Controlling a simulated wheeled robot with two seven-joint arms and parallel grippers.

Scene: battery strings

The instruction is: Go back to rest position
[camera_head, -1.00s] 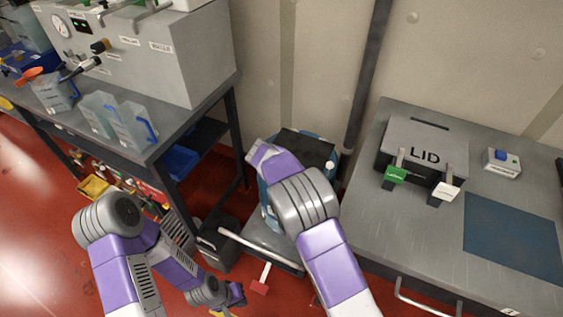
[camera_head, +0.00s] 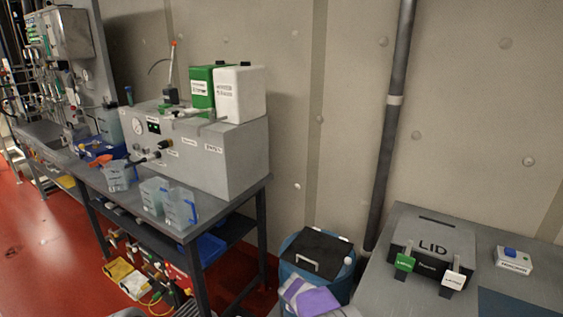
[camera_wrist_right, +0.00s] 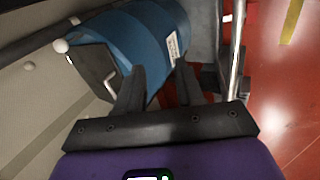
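My right gripper (camera_wrist_right: 160,82) shows in the right wrist view. Its two dark fingers stand apart with nothing between them. A blue bin (camera_wrist_right: 150,38) with a dark lid lies beyond the fingertips; I cannot tell the gap. In the head view part of my right arm (camera_head: 312,300), purple and grey, shows at the bottom edge in front of the bin (camera_head: 335,285). The right gripper itself is not seen there. My left gripper is out of view.
A grey workbench (camera_head: 178,232) at left carries a machine (camera_head: 230,155), clear containers (camera_head: 180,208) and a green canister (camera_head: 201,88). A pipe (camera_head: 388,140) runs down the wall.

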